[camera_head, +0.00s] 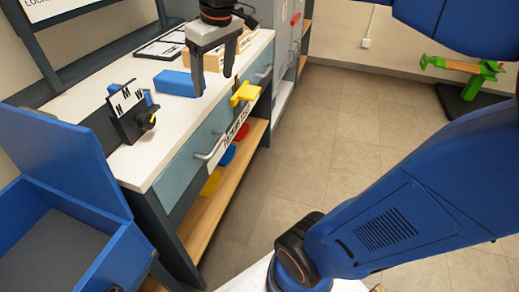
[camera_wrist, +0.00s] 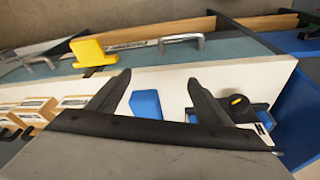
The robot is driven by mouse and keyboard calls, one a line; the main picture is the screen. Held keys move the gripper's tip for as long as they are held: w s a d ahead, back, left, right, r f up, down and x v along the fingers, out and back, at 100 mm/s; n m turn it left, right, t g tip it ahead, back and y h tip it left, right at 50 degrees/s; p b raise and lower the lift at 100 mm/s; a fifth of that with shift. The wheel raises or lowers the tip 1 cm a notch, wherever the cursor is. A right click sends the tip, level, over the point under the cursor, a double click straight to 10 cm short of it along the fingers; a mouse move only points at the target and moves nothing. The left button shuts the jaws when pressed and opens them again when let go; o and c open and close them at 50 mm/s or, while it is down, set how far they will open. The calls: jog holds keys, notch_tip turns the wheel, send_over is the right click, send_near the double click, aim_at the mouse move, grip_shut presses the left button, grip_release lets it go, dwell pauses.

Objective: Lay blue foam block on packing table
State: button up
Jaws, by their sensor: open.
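The blue foam block (camera_head: 176,83) lies flat on the white top of the packing table (camera_head: 172,150). In the wrist view the blue block (camera_wrist: 146,103) shows between the two fingers, on the white tabletop (camera_wrist: 175,82). My gripper (camera_head: 213,84) is above the table near its front edge, just right of the block in the head view. Its fingers point down, are spread apart and hold nothing. In the wrist view my gripper (camera_wrist: 163,85) is also open, and the block looks apart from both fingers.
A black stand with letter cards (camera_head: 132,115) is left of the block. Wooden blocks (camera_head: 215,58) and a framed sheet (camera_head: 165,45) lie behind. A yellow piece (camera_head: 245,92) juts from the table front. An open blue box (camera_head: 75,235) stands at lower left.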

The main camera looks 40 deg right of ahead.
jog(key=s+d+f+m+t, duration=0.1)
jog(key=s+f+m, duration=0.1)
jog(key=s+f, duration=0.5)
jog(key=s+d+f+m+t, duration=0.1)
jog(key=s+f, duration=0.6)
jog(key=s, duration=0.2)
jog(key=shift+s+d+f+m, duration=0.15)
jog(key=shift+d+f+m, duration=0.1)
jog(key=shift+f+m, duration=0.15)
